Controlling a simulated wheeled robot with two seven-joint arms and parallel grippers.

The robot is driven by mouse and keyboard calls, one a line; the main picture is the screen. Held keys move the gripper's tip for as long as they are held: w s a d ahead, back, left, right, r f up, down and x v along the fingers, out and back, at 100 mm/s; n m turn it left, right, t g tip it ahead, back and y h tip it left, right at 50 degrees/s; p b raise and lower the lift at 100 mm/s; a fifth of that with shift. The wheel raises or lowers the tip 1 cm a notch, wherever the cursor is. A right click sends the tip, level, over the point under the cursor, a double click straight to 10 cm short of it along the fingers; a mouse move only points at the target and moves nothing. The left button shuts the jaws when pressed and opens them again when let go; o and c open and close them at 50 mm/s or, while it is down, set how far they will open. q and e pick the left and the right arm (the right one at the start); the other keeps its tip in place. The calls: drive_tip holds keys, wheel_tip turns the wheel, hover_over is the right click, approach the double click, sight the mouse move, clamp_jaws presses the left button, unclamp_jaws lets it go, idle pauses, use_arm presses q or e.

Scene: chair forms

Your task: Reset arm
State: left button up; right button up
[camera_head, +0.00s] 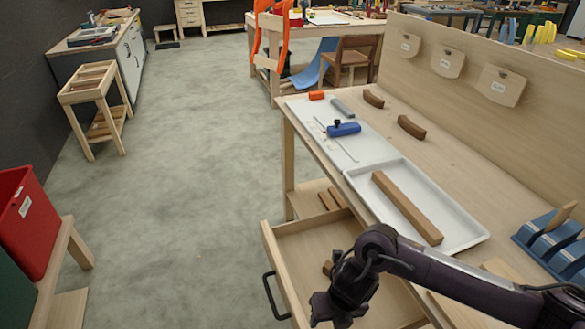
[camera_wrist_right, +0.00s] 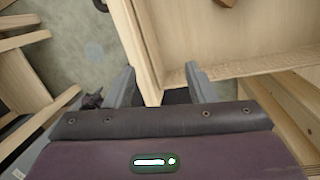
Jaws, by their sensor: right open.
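My right arm comes in from the lower right of the head view. My right gripper (camera_head: 338,308) is over the open drawer (camera_head: 268,245) of the workbench. In the right wrist view, my right gripper (camera_wrist_right: 160,72) is open, its two grey fingers apart. A pale wooden drawer board (camera_wrist_right: 140,45) shows between the fingers; I cannot tell whether they touch it. Nothing is held. A small brown block (camera_head: 328,268) lies in the drawer beside the gripper. My left gripper does not show in the head view.
The workbench holds a white tray (camera_head: 470,238) with a long brown wooden bar (camera_head: 407,207), a blue tool (camera_head: 344,129), curved brown pieces (camera_head: 411,127) and a blue rack (camera_head: 548,240). A red bin (camera_head: 28,215) stands at left. The grey floor between is clear.

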drive_tip(key=s+a+r+m+t+y, duration=0.1)
drive_tip(key=a+r+m+t+y, duration=0.15)
drive_tip(key=a+r+m, duration=0.35)
drive_tip(key=s+a+r+m+t+y, duration=0.1)
drive_tip(key=a+r+m+t+y, duration=0.2)
drive_tip(key=a, duration=0.6)
drive_tip(key=d+r+m+h, duration=0.2)
drive_tip(key=d+m+h, duration=0.2)
drive_tip(key=d+m, duration=0.95)
drive_tip(key=s+d+f+m+g+h, duration=0.35)
drive_tip(key=s+d+m, duration=0.65)
drive_tip(key=d+m, duration=0.35)
wheel_tip(320, 180, down, 31)
drive_tip(key=s, duration=0.2)
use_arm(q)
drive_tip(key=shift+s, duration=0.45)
use_arm(e)
drive_tip(key=s+d+f+g, duration=0.1)
drive_tip(key=s+d+f, duration=0.1)
drive_tip(key=s+f, duration=1.5)
drive_tip(key=shift+s+d+n+g, duration=0.3)
drive_tip(key=shift+s+d+g, duration=0.1)
drive_tip(key=shift+s, duration=0.55)
